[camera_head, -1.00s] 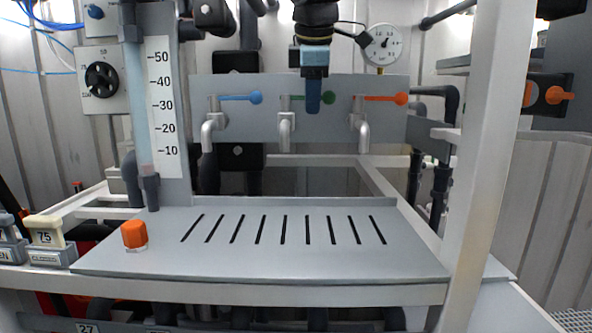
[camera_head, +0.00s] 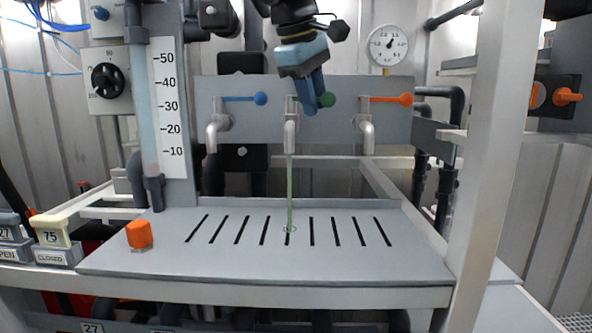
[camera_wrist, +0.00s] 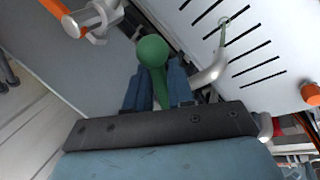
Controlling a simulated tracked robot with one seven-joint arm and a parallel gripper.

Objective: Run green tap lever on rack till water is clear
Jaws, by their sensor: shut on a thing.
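The green tap lever (camera_head: 327,99) is the middle one of three on the grey panel. My gripper (camera_head: 312,108) is shut on it, tilted, with its blue fingers at the lever. In the wrist view the lever's green ball (camera_wrist: 152,50) shows just beyond the fingertips, with its stem between the blue fingers. The middle spout (camera_head: 290,133) lets a thin, greenish stream (camera_head: 289,190) fall to the slotted tray (camera_head: 370,268). The stream lands near a middle slot and is tinted, not clear.
A blue lever (camera_head: 260,98) is left of the green one and an orange lever (camera_head: 405,100) right. An orange cap (camera_head: 139,234) sits on the tray's left. A scaled tube (camera_head: 147,110) stands left, and a white post (camera_head: 483,160) stands right.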

